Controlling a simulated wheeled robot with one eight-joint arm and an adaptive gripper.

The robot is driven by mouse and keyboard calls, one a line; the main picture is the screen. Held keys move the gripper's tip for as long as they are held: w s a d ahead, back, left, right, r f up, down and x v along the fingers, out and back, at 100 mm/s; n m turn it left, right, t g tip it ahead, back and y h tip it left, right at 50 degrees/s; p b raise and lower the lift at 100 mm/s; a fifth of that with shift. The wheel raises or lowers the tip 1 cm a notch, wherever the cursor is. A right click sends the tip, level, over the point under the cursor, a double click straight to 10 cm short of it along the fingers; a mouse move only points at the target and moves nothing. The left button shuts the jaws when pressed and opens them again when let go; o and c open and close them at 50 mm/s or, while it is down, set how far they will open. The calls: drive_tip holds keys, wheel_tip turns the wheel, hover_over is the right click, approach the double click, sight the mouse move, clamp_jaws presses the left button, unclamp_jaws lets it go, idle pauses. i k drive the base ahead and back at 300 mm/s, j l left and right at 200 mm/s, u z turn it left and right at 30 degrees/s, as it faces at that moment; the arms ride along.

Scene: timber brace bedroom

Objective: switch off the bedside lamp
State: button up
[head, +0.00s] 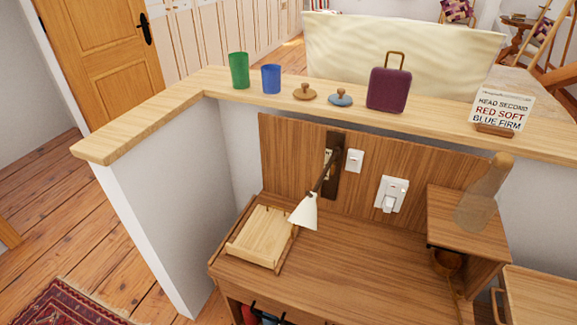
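The bedside lamp has a white cone shade (304,212) on a thin dark arm. The arm comes from a dark upright wall plate (332,180) on the wooden back panel. A small pale fitting (327,157) shows on that plate, partly hidden by the arm. A small white switch plate (354,161) sits just right of the lamp mount. A larger white plate (391,196), with what looks like a plug or switch in it, is lower and further right. I cannot tell whether the lamp is lit. My gripper is not in view.
The wooden desk (355,275) holds a wooden tray (258,238) at left. A see-through brown bottle shape (484,197) stands right. The ledge (225,85) bears a green cup (239,71), blue cup (271,79), two knobbed lids, purple case (388,90) and sign (502,109).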

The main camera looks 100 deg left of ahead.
sight(353, 162)
drive_tip(key=u, duration=2.85)
